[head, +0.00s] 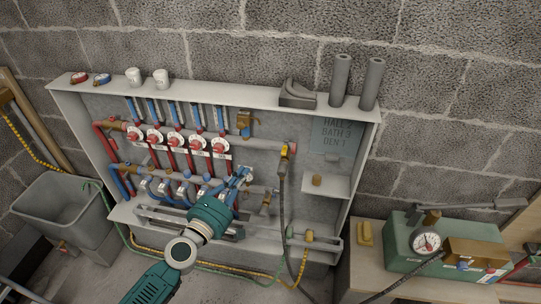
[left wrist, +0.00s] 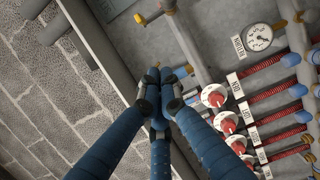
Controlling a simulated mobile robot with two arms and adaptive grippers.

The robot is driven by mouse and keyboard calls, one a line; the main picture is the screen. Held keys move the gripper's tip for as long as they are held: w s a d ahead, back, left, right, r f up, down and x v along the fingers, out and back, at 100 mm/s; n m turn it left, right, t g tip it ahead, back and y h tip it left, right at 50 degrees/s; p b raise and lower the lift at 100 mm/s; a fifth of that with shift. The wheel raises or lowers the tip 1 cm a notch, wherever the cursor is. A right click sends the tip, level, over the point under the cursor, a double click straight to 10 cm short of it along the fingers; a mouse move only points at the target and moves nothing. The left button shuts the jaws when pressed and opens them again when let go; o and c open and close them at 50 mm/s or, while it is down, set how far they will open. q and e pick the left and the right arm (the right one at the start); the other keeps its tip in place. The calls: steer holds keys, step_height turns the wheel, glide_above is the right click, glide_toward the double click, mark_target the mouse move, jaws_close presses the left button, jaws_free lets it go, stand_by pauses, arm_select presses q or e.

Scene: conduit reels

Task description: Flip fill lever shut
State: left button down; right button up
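A yellow lever (head: 284,152), which I take to be the fill lever, sits at the right end of the upper manifold bar, where a dark hose hangs down. My left gripper (head: 243,174) reaches up in front of the lower manifold bar, left of the lever and apart from it. In the left wrist view its blue fingers (left wrist: 161,76) are drawn together at the tips with nothing visible held. My right gripper is not in view.
The manifold cabinet (head: 361,150) holds red-knobbed valves (head: 176,144) and a gauge (left wrist: 258,37). Grey pipe pieces (head: 340,80) stand on its top. A small shelf (head: 326,184) is right of the hose. A green pump box (head: 398,258) stands right; a grey sink (head: 62,205) stands left.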

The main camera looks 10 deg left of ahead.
mark_target(284, 151)
arm_select(q)
steer(key=w+d, duration=0.6)
steer(key=w, duration=0.3)
steer(key=shift+w+d, duration=0.25)
steer(key=shift+d, duration=0.15)
steer(key=shift+f, duration=0.1)
steer(key=shift+s, duration=0.1)
